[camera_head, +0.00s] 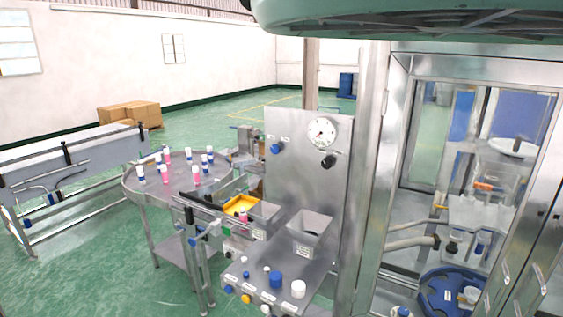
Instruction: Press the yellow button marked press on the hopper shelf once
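The hopper shelf (250,284) is a grey metal ledge in the lower middle of the head view, below an upright panel (290,180). On its front face is a small yellow button (245,299), between a blue button (228,289) and a white button (265,309). The lettering near the buttons is too small to read. My gripper is not in view, and nothing is seen touching the yellow button.
Blue and white caps (276,279) stand on the shelf, with a grey hopper bin (309,232) behind. A glass-doored metal cabinet (385,150) is at right. A large teal-green rounded body (400,20) hangs across the top right.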

